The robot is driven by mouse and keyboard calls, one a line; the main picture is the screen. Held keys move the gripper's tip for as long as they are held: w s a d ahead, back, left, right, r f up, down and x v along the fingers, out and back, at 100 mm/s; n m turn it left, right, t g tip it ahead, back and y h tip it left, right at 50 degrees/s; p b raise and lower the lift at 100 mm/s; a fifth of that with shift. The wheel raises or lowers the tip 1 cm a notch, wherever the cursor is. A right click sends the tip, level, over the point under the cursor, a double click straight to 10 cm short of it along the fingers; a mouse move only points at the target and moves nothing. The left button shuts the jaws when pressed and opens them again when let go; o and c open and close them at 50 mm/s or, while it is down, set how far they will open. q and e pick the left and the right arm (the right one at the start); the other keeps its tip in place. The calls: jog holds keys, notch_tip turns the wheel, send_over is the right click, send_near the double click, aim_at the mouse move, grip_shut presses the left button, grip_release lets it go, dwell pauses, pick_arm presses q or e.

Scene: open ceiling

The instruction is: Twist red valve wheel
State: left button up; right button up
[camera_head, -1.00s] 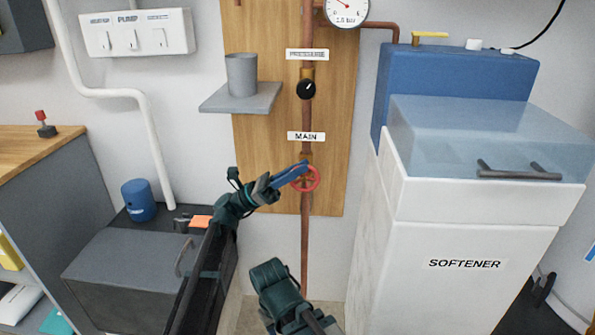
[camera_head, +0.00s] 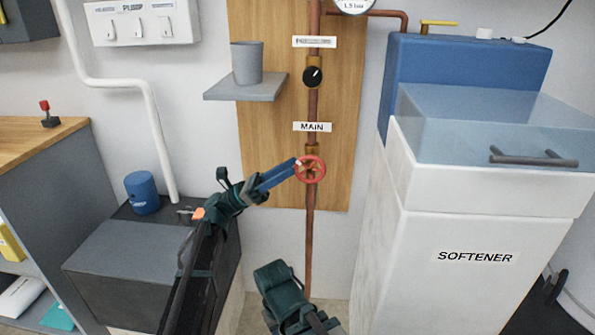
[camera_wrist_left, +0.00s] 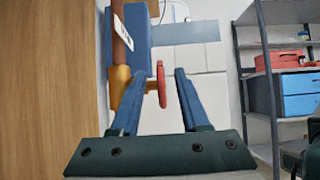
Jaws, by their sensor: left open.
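The red valve wheel (camera_head: 319,172) sits on the copper pipe under the MAIN label, against the wooden board. My left gripper (camera_head: 296,164) is open, its blue fingers reaching the upper left of the wheel's rim in the head view. In the left wrist view, the wheel (camera_wrist_left: 161,88) appears edge-on between the two open fingers of the left gripper (camera_wrist_left: 158,75). Whether either finger touches the rim is unclear. The brass valve body (camera_wrist_left: 121,84) is to the left there, partly behind the left finger.
A grey shelf (camera_head: 245,91) with a grey cup (camera_head: 247,60) juts out above and left of the wheel. A black knob (camera_head: 313,76) is above it on the pipe. The white softener cabinet (camera_head: 470,290) stands close on the right. A dark grey box (camera_head: 135,255) is at lower left.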

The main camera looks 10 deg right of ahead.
aim_at(321, 159)
pick_arm(q)
jog(key=v, duration=0.2)
jog(key=shift+w+a+f+b, duration=0.1)
jog(key=shift+a+b, duration=0.1)
jog(key=shift+b, duration=0.15)
pick_arm(e)
jog(key=shift+f, duration=0.75)
jog(key=shift+r, duration=0.15)
pick_arm(q)
jog(key=a+r+y+p, duration=0.1)
jog(key=y+p, duration=0.1)
jog(key=p, duration=0.4)
jog(key=r+t+y+p, duration=0.1)
jog(key=r+y+p, duration=0.1)
jog(key=p, duration=0.3)
jog(key=a+r+t+y+p, duration=0.1)
jog(key=y+p, duration=0.1)
jog(key=p, duration=0.4)
jog(key=shift+w+a+r+y+p, duration=0.3)
jog(key=shift+w+r+y+p, duration=0.05)
jog(key=shift+r+y, duration=0.05)
pick_arm(e)
notch_tip(321, 159, up, 17)
jog(key=shift+d+r, duration=0.2)
jog(key=shift+d, duration=0.05)
pick_arm(q)
jog(key=x, duration=1.3)
jog(key=shift+s+d, duration=0.15)
jog(key=shift+d, duration=0.15)
